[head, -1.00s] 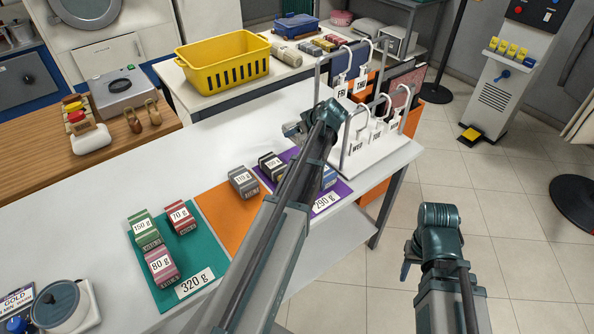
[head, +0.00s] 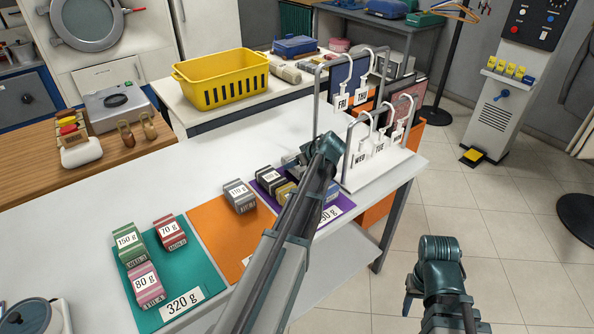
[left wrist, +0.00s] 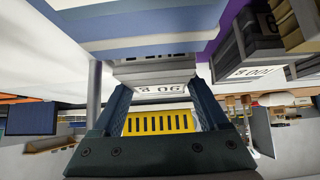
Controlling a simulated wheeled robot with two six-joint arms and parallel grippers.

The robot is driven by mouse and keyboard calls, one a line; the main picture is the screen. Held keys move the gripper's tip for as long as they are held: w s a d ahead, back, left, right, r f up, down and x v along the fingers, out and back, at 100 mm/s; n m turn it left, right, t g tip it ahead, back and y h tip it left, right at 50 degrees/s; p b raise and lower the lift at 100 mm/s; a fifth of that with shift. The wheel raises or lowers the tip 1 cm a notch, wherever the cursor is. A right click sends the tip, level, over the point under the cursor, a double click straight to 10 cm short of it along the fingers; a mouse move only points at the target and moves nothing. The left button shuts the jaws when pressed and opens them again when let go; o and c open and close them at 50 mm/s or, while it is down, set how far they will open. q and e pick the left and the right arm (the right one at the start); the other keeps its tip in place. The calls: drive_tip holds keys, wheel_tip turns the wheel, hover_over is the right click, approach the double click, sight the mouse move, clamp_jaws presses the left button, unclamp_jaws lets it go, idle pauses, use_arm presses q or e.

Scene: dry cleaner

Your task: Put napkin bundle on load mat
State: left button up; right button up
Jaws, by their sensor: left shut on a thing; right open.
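My left gripper (left wrist: 161,92) is shut on a pale grey bundle (left wrist: 160,74) whose label seems to read 90 g upside down. In the head view my left arm covers most of this gripper, above the purple mat (head: 338,211). A dark bundle (head: 268,177), a yellowish bundle (head: 286,191) and a blue bundle (head: 332,190) stand on that mat, partly hidden. The orange mat (head: 217,220) bears a grey 110 g bundle (head: 239,197). The teal mat (head: 190,275) bears green 150 g, red 70 g and pink 80 g bundles. My right gripper (head: 411,290) is open and empty over the floor.
A white rack (head: 375,165) with day tags stands at the table's right end, close beyond my left gripper. A yellow basket (head: 222,82) stands on the back counter. The white table (head: 120,195) is clear behind the mats.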

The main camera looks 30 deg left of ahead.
use_arm(q)
drive_tip(key=shift+f, duration=0.65)
use_arm(e)
drive_tip(key=shift+f, duration=0.65)
use_arm(q)
drive_tip(key=shift+f+b, duration=0.2)
drive_tip(key=shift+b, duration=0.2)
drive_tip(key=o, duration=1.5)
drive_tip(key=shift+r, duration=0.1)
drive_tip(key=shift+c, duration=0.2)
use_arm(e)
drive_tip(key=shift+f, duration=0.1)
